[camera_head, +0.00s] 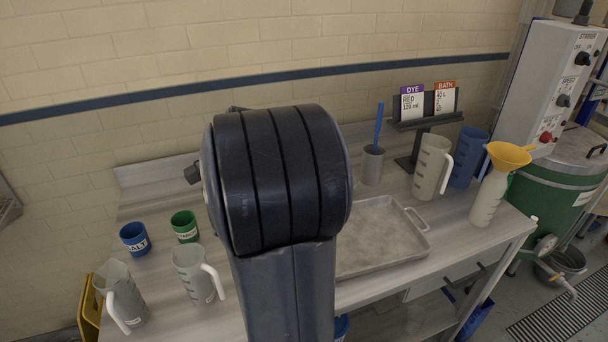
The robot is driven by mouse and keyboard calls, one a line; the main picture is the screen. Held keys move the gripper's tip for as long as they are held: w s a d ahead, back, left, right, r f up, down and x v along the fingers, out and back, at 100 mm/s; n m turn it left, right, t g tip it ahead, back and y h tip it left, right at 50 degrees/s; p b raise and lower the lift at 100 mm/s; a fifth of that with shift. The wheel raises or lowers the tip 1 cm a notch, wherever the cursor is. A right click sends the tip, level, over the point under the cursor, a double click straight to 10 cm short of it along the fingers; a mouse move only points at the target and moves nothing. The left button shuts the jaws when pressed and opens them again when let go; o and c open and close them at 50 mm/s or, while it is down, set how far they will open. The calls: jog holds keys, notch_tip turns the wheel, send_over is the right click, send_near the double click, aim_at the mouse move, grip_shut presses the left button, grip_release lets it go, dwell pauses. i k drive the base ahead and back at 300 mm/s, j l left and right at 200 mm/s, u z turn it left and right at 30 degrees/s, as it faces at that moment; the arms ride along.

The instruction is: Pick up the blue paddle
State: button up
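The blue paddle (379,125) stands upright in a grey cup (373,166) on the bench, right of centre. Only its thin blue upper part shows above the cup's rim; its lower end is hidden inside. My dark arm fills the middle of the view, left of the cup, and hides part of the bench. My gripper is not visible.
A metal tray (425,243) lies in front of the cup. Right of it stand a clear jug (431,170), a blue jug (467,160) and a bottle (486,199) with a yellow funnel (509,154). A card stand (412,150) is behind. Salt (134,238) and green (185,227) cups stand left.

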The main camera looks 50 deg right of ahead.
aim_at(381, 105)
jog(key=z, duration=2.2)
